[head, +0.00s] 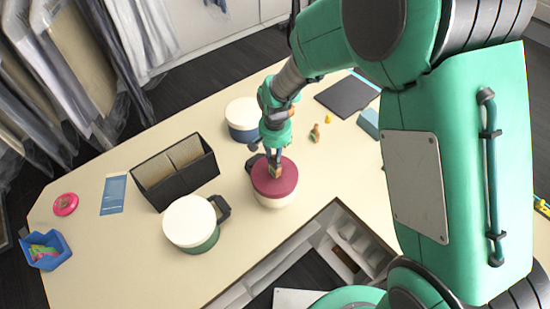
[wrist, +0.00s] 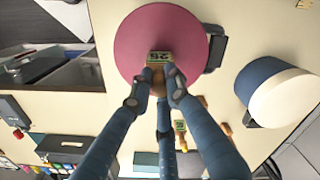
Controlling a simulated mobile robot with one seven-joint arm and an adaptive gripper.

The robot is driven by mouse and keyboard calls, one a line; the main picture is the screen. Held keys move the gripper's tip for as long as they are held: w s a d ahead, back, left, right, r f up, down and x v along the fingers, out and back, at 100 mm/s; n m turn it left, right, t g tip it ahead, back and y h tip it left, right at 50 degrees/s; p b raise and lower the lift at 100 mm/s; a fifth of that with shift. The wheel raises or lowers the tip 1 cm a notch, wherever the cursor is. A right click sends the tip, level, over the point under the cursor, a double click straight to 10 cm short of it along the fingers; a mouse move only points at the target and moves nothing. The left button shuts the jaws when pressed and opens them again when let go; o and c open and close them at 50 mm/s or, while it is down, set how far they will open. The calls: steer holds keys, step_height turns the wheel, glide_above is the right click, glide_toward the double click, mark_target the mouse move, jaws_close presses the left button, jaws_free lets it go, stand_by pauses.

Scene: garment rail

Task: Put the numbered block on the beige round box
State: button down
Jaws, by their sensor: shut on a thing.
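My gripper (head: 274,158) is shut on a small wooden block (head: 276,172) over the maroon lid of a round box. This box has a beige body (head: 277,201) under the lid.
A green round box (head: 198,240) with a white lid stands left, beside a black divided holder (head: 178,186). A blue round box (head: 242,131) stands behind. Small toys (head: 316,132) lie to the right. The table's front cut-out holds a shelf (head: 345,239).

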steer(key=shift+f, duration=0.1)
steer(key=c, duration=1.7)
jaws_free()
steer(key=shift+o, duration=0.2)
step_height(320, 180, up, 12)
steer(key=b, duration=0.1)
steer(key=shift+r, duration=0.2)
